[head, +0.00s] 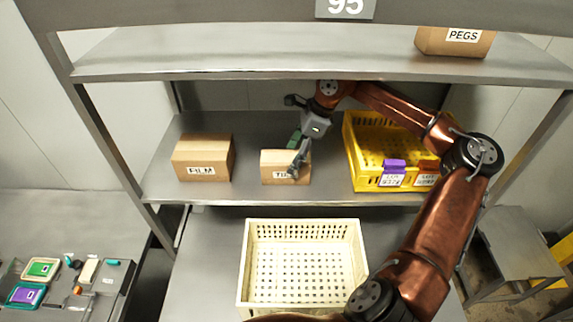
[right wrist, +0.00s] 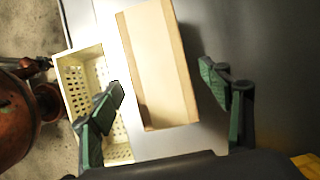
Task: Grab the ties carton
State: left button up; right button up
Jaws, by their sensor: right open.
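The ties carton (head: 272,167) is a small brown box on the middle shelf, its label partly hidden by my right gripper (head: 298,152). The gripper comes from the right and is at the carton's right end in the head view. In the right wrist view the carton (right wrist: 158,65) lies between the two open fingers of the gripper (right wrist: 165,95), with a gap to the right finger. The carton looks apart from the left finger too, though depth is hard to judge. My left gripper is not in view.
A carton labelled FILM (head: 203,158) stands left on the same shelf. A yellow crate (head: 352,160) with tags is to the right. A cream crate (head: 247,262) sits below in front. The upper shelf (head: 250,62) hangs above, with a PEGS carton (head: 440,40).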

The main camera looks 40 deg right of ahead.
jog(key=shift+p+x, duration=0.45)
jog(key=shift+x, duration=2.15)
jog(key=shift+r, duration=0.15)
jog(key=c, duration=1.6)
